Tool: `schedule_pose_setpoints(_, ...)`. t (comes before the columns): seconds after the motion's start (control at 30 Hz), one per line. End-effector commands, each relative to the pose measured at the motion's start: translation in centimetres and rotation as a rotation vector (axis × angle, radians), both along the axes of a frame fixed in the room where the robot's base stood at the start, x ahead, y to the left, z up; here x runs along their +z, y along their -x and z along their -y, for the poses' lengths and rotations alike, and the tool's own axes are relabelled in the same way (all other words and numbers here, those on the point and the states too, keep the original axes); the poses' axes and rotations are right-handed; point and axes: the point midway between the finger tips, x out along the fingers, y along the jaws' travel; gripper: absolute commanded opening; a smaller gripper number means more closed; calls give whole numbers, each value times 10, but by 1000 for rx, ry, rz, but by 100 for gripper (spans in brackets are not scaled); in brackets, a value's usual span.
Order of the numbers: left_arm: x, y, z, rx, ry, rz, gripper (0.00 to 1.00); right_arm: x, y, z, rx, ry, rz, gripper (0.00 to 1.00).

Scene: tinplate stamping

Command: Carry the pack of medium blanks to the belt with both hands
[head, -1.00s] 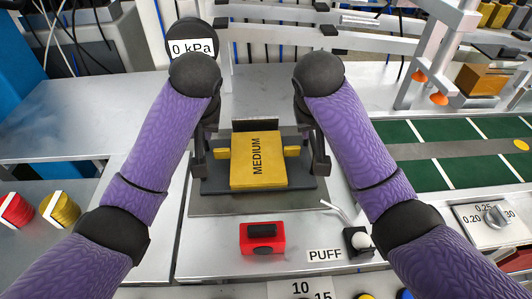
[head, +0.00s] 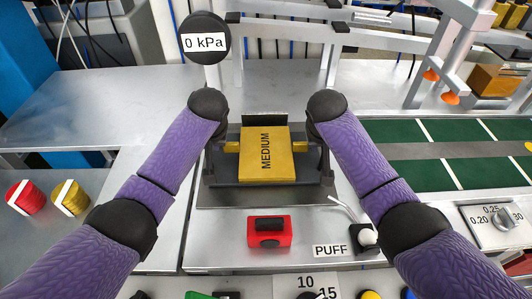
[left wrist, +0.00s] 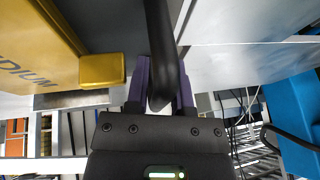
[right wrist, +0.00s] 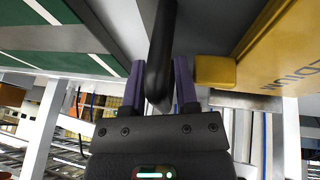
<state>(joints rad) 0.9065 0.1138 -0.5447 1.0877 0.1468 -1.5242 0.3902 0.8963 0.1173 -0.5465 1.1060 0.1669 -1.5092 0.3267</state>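The pack of medium blanks (head: 265,165) is a yellow block marked MEDIUM with a small yellow lug on each side. It lies flat in a dark cradle (head: 225,178) at the centre of the bench. My left gripper (left wrist: 163,85) has its purple fingers closely on both sides of a dark bar (left wrist: 160,30), just outside the pack's lug (left wrist: 102,70). My right gripper (right wrist: 160,85) likewise straddles a dark bar (right wrist: 159,30) beside the other lug (right wrist: 214,70). Both appear shut on these bars. The fingertips are partly hidden. The green belt (head: 400,130) is at right.
A red box (head: 269,232) sits in front of the cradle, with a PUFF nozzle (head: 364,237) to its right. A 0 kPa gauge (head: 203,42) stands behind. A dial (head: 497,218) lies beyond my right forearm. The bench at left (head: 110,100) is clear.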

Motion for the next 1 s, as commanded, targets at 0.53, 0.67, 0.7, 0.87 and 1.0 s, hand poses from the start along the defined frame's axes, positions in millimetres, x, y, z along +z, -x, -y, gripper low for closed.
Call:
schedule_pose_setpoints(0.53,-1,-1,0,0,0,0,0,-1,-1,0,0,0,1,0)
schedule_pose_setpoints(0.67,-1,-1,0,0,0,0,0,-1,-1,0,0,0,1,0)
schedule_pose_setpoints(0.7,-1,-1,0,0,0,0,0,-1,-1,0,0,0,1,0)
schedule_pose_setpoints(0.87,-1,0,0,0,0,0,0,-1,-1,0,0,0,1,0)
schedule_pose_setpoints(1.0,-1,-1,0,0,0,0,0,-1,-1,0,0,0,1,0)
